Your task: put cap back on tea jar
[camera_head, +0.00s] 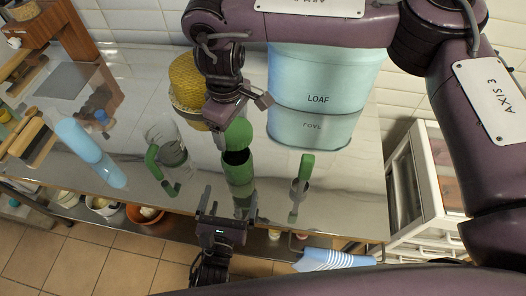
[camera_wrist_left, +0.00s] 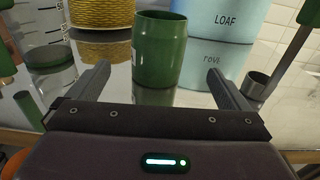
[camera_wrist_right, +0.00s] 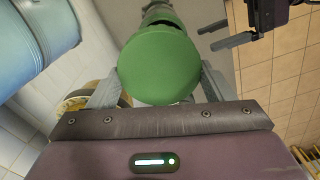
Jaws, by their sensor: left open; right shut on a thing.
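The green tea jar (camera_head: 239,174) stands upright on the shiny counter, its dark mouth open. The green cap (camera_head: 238,132) is in my right gripper (camera_head: 243,107), held just above and behind the jar's mouth, apart from it as far as I can tell. In the right wrist view the round cap (camera_wrist_right: 159,65) sits between the fingers, with part of the jar beyond it. My left gripper (camera_head: 222,204) is open and empty at the counter's front edge, before the jar. In the left wrist view the jar (camera_wrist_left: 158,50) stands beyond and between the open fingers.
A blue LOAF bin (camera_head: 318,98) stands behind right, a yellow woven canister (camera_head: 186,82) behind left. A glass jug with a green handle (camera_head: 152,162) is left of the jar. A green-handled item (camera_head: 306,166) is to the right.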

